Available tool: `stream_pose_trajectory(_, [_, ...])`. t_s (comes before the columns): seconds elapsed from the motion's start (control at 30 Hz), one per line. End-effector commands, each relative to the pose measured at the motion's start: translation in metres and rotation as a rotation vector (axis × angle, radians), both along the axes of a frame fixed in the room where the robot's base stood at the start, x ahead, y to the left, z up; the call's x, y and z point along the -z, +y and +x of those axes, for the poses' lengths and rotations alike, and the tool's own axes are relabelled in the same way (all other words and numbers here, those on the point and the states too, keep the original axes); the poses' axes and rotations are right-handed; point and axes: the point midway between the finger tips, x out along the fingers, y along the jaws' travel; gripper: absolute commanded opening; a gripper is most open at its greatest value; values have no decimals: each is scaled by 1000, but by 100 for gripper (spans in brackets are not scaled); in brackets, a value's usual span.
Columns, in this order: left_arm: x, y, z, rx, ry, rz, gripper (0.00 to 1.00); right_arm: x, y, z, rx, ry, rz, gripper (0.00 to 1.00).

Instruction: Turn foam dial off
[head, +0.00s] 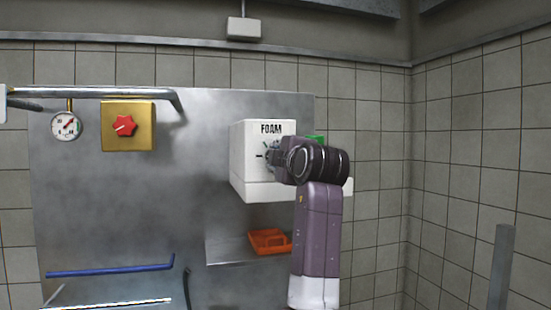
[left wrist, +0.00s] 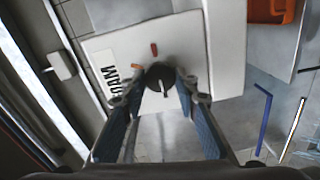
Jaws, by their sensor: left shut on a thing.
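The white foam box (head: 250,179), marked FOAM, is on the steel wall panel in the head view. My left gripper (head: 274,158) reaches its front face and covers most of the dial there. In the left wrist view the dark round foam dial (left wrist: 158,74) sits between the two fingers of my left gripper (left wrist: 160,84), which is shut on it. A pale line shows on the dial, pointing away from the orange mark (left wrist: 153,49) on the box face. My right gripper is in neither view.
A brass box with a red knob (head: 124,125) and a round gauge (head: 66,125) are to the left, under a metal pipe (head: 100,92). An orange tray (head: 268,241) lies on a shelf below the foam box. A blue bar (head: 110,270) is at lower left.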

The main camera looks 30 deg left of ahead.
Motion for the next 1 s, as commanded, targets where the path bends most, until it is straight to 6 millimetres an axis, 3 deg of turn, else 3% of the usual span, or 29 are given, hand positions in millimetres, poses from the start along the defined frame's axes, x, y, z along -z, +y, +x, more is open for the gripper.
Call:
stream_pose_trajectory(0.1, [3, 0, 0, 0, 5, -6, 4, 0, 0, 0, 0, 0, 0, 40])
stream_pose_trajectory(0.13, [3, 0, 0, 0, 5, -6, 30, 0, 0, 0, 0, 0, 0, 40])
stream_pose_trajectory(0.27, [3, 0, 0, -1, 4, -5, 45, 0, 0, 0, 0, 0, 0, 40])
stream_pose_trajectory(0.67, [1, -6, -5, 1, 0, -2, 46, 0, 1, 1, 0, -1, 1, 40])
stream_pose_trajectory(1.0, [1, -59, -48, 4, -1, -3, 46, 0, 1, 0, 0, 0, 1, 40])
